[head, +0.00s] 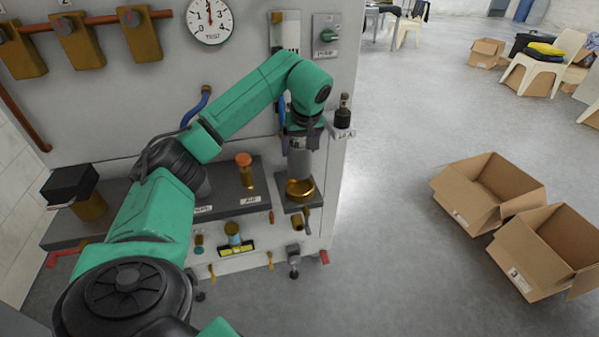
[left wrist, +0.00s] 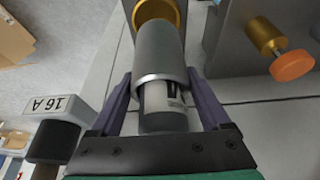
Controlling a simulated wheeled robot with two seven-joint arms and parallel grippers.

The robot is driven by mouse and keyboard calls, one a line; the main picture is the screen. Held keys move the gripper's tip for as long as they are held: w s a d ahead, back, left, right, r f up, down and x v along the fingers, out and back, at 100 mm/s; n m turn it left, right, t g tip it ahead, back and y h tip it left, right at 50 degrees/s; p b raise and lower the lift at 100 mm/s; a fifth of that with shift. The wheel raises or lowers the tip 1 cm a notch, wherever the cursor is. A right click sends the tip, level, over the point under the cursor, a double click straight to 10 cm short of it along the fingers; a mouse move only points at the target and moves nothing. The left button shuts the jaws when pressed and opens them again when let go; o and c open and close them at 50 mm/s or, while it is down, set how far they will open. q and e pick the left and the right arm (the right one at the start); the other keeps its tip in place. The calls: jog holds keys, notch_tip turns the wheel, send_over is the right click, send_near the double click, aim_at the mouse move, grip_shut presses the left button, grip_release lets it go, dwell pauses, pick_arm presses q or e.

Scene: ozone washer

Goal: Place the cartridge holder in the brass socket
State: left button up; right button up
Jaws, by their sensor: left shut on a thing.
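The cartridge holder is a grey metal cylinder (head: 300,162) with a dark end and white label, held upright in the head view. My left gripper (head: 300,140) is shut around its upper part. In the left wrist view, the purple fingers of my left gripper (left wrist: 163,95) lie on both sides of the cartridge holder (left wrist: 161,52). The brass socket (head: 299,191) is a round cup on a dark block, directly below the holder. It also shows in the left wrist view (left wrist: 154,9), beyond the holder's far end. I cannot tell whether that end is inside the rim. My right gripper is not in view.
A brass valve with an orange cap (head: 244,168) stands left of the socket. A dark bottle (head: 343,114) sits on a small labelled shelf to the right. A gauge (head: 210,20) and a green-knob switch (head: 328,36) are on the panel. Open cardboard boxes (head: 487,192) lie on the floor.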

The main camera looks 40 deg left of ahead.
aim_at(300, 167)
pick_arm(q)
notch_tip(300, 167, down, 7)
jog(key=shift+r, duration=0.1)
jog(key=shift+c, duration=0.8)
jog(key=o, duration=1.5)
jog(key=v, duration=1.2)
jog(key=shift+s+d+p, duration=0.1)
jog(key=shift+p, duration=0.2)
